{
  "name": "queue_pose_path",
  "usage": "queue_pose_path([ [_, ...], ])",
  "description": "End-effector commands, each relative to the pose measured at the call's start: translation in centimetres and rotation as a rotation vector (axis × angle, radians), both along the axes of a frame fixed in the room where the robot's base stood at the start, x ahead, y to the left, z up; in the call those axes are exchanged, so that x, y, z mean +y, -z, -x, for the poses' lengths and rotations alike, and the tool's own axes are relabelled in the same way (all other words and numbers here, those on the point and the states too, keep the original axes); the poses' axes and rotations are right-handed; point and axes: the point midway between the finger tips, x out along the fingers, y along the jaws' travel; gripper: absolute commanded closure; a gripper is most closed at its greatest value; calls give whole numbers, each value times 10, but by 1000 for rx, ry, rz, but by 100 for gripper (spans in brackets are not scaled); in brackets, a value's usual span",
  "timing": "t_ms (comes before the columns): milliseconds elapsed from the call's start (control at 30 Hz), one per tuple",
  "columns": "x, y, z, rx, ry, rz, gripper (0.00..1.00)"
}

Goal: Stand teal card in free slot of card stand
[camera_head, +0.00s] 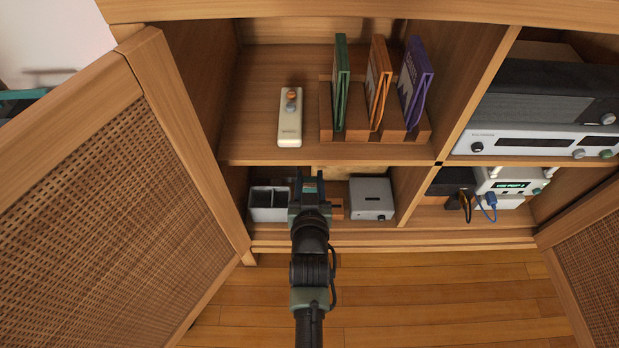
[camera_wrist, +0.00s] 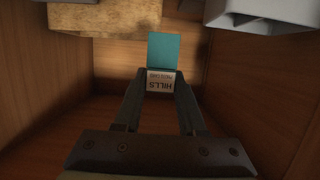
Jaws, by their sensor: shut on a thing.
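The teal card (camera_wrist: 163,48) is in the wrist view, with a pale lettered band across its lower part. My gripper (camera_wrist: 160,85) is shut on the card at this band, and the teal part sticks out beyond the fingertips. In the head view my gripper (camera_head: 309,180) reaches into the lower middle compartment, and the card cannot be made out there. A wooden block (camera_wrist: 112,18) is ahead and left of the card in the wrist view; part of it shows behind my gripper in the head view (camera_head: 336,212).
A grey divided box (camera_head: 269,204) stands left of my gripper and a grey box (camera_head: 371,198) right. On the shelf above are a remote (camera_head: 290,118) and a wooden rack (camera_head: 325,122) holding green, orange and purple upright items. An open woven door (camera_head: 75,190) is at left.

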Motion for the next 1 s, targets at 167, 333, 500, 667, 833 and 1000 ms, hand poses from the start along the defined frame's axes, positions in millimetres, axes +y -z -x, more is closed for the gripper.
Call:
queue_pose_path([
  [167,0,11,0,0,0,0,100],
  [333,0,20,0,0,0,0,100],
  [500,0,28,0,0,0,0,100],
  [667,0,36,0,0,0,0,100],
  [833,0,45,0,0,0,0,100],
  [1000,0,53,0,0,0,0,100],
])
